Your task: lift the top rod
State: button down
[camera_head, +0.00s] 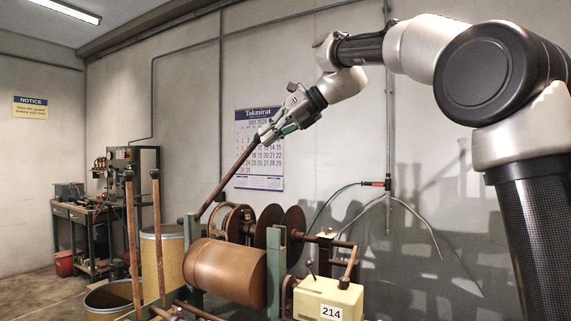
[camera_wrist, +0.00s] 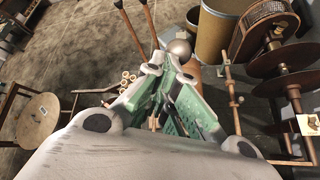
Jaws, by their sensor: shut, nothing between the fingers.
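The top rod (camera_head: 226,182) is a long brown bar, tilted steeply. Its lower end is by the green frame of the winding machine and its upper end is at my gripper's fingertips. My gripper (camera_head: 262,138) is in front of the wall calendar, pointing down and left along the rod. It also shows in the wrist view (camera_wrist: 165,62), where its green-grey fingers are closed together. A round metallic knob (camera_wrist: 180,47) shows just beyond the fingertips there. I cannot tell whether the fingers touch the rod, and they hide much of that spot.
The machine carries a brown roll (camera_head: 225,270), dark discs (camera_head: 294,232) and a cream box marked 214 (camera_head: 328,300). Two upright brown levers (camera_head: 132,240) stand at its left. Drums (camera_head: 165,258) stand behind them. A workbench (camera_head: 85,222) is far left.

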jog(key=a+r, duration=0.1)
jog(key=w+a+r, duration=0.1)
jog(key=shift+w+a+r, duration=0.15)
jog(key=shift+w+r, duration=0.1)
jog(key=shift+r, duration=0.05)
jog(key=shift+f, duration=0.1)
dwell(1.1)
